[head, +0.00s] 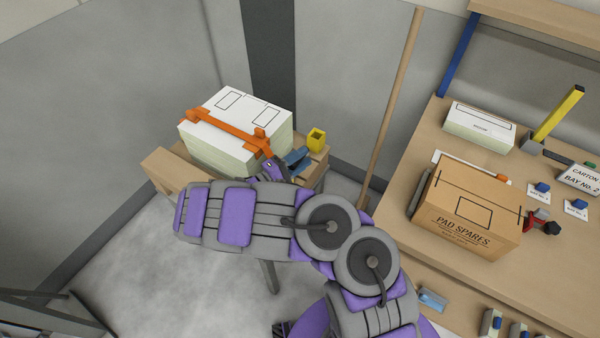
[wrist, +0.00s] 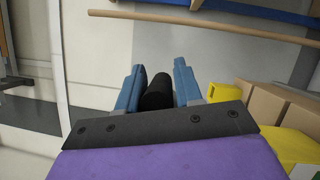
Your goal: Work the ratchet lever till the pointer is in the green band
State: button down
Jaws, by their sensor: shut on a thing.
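A white block-like stack (head: 215,120) with an orange strap (head: 232,132) across its top sits on a small wooden table (head: 165,172). My gripper (head: 300,158) is at the stack's right front corner, by the strap's end. In the wrist view my gripper's blue fingers (wrist: 158,76) are on either side of a black cylindrical grip (wrist: 157,93), shut on it. That grip appears to be the lever's handle. In the head view the lever is mostly hidden by my arm and gripper. I cannot make out the pointer or the green band in either view.
A yellow open holder (head: 316,140) stands just right of my gripper. A wooden pole (head: 392,105) leans against the wall. The workbench at right carries a "PAD SPARES" carton (head: 468,212) and a white box (head: 479,128).

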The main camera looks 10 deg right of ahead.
jog(key=shift+w+a+n, duration=0.25)
jog(key=shift+n, duration=0.15)
jog(key=shift+w+a+r+n, duration=0.25)
jog(key=shift+n, duration=0.25)
jog(key=s+d+f+m+b, duration=0.1)
jog(key=m+b, duration=0.1)
jog(key=shift+s+d+f+m, duration=0.2)
jog(key=shift+m, duration=0.2)
jog(key=shift+s+d+f+m+g+y, duration=0.15)
jog(key=shift+s+d+f+m+y, duration=0.1)
jog(key=shift+f+m+y, duration=0.25)
jog(key=shift+s+d+f+m+g+y, duration=0.15)
jog(key=shift+s+d+f+m+y, duration=0.2)
jog(key=shift+m, duration=0.35)
jog(key=shift+w+a, duration=0.1)
jog(key=shift+a, duration=0.05)
